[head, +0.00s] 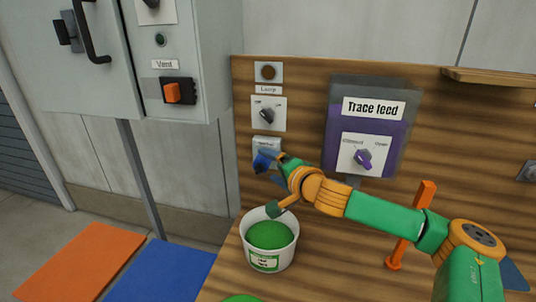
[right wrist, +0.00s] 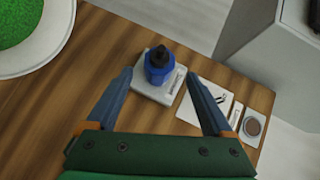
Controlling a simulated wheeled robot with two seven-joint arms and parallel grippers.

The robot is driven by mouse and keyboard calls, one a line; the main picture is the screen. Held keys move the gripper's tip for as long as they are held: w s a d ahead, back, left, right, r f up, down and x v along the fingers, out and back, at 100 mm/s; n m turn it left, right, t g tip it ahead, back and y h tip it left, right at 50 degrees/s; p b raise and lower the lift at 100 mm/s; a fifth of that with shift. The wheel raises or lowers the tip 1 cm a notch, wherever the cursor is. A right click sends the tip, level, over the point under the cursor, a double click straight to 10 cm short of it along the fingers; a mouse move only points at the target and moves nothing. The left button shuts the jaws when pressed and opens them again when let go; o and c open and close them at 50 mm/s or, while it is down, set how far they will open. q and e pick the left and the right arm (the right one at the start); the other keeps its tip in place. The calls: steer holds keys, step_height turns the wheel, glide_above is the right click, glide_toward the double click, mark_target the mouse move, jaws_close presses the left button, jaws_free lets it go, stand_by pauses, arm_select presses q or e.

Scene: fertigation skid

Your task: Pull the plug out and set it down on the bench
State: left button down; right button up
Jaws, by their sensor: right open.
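The blue plug (head: 262,161) sits in a pale socket plate (head: 267,144) low on the wooden panel, left of the Trace feed box. In the right wrist view the plug (right wrist: 157,66) has a black end and stands out from its plate (right wrist: 153,92). My right gripper (head: 273,168) is open at the plug. In the right wrist view its two fingers (right wrist: 159,74) lie on either side of the plug, with gaps visible. The wooden bench (head: 335,270) is below. My left gripper is not in view.
A white tub (head: 284,258) of green granules stands on the bench just below my right gripper. An orange upright part (head: 409,228) stands to the right. The purple Trace feed box (head: 396,144) and a knob plate (head: 268,114) are on the panel nearby.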

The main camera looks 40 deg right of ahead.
mark_target(262, 169)
steer(key=p+x, duration=0.1)
steer(key=x, duration=0.4)
steer(key=shift+w+d+f+p, duration=0.15)
steer(key=shift+d+f+p, duration=0.05)
steer(key=shift+p, duration=0.1)
steer(key=shift+s+a+r, duration=0.15)
steer(key=shift+s, duration=0.1)
steer(key=shift+c, duration=0.7)
jaws_close()
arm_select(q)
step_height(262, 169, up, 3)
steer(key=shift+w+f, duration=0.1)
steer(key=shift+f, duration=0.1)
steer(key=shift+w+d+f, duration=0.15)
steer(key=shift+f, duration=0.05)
arm_select(e)
steer(key=shift+a, duration=0.1)
steer(key=shift+s+a+b, duration=0.65)
steer(key=shift+s+a, duration=0.1)
steer(key=shift+a, duration=0.1)
arm_select(q)
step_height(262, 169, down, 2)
steer(key=shift+b, duration=0.6)
arm_select(e)
steer(key=s+a, duration=0.3)
steer(key=shift+s+a, duration=0.1)
steer(key=shift+a, duration=0.2)
